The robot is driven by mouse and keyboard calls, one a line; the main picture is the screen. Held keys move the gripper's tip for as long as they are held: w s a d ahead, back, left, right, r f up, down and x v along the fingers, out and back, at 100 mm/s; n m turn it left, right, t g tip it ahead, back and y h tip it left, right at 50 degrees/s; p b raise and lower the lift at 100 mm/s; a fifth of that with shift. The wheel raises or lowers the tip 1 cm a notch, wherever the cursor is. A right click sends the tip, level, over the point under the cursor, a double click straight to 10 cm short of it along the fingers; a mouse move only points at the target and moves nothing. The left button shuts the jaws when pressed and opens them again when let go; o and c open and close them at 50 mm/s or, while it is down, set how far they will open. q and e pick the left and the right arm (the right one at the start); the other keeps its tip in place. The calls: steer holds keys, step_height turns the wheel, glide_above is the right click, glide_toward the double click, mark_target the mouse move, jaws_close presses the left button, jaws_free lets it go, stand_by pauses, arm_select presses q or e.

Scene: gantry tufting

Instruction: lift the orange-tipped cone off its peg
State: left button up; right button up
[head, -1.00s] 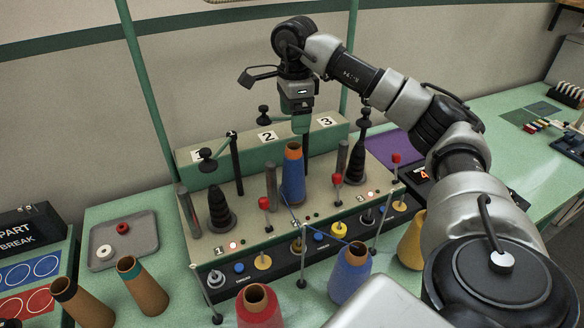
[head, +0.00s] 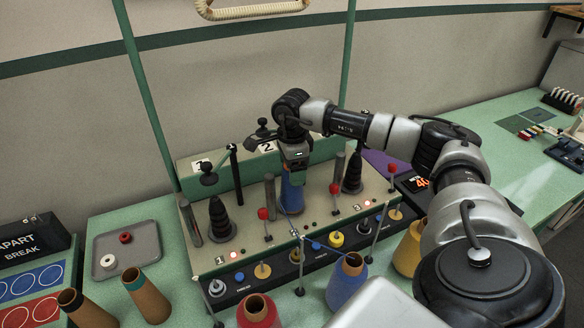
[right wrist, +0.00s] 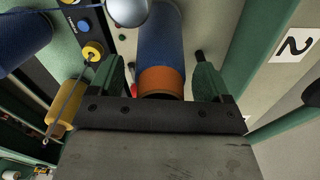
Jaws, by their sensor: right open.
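The blue cone with the orange tip (head: 291,196) stands upright at the middle station of the tufting frame, in front of the number 2 label. In the head view my right gripper (head: 296,172) is over its top and hides the orange tip. In the right wrist view the orange tip (right wrist: 162,80) lies between the two green fingers of my open right gripper (right wrist: 163,78), with a gap on each side. The cone's blue body shows beyond it. The peg is hidden inside the cone. My left gripper is not in view.
Dark stepped pegs stand left (head: 221,218) and right (head: 352,175) of the cone. Thin posts with red balls (head: 334,189) rise close in front. Another blue cone (head: 347,281) and a red cone (head: 258,312) stand nearer. A grey tray (head: 128,250) lies left.

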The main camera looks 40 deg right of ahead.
steer(key=c, duration=1.1)
steer(key=shift+c, duration=0.4)
steer(key=shift+r, duration=0.15)
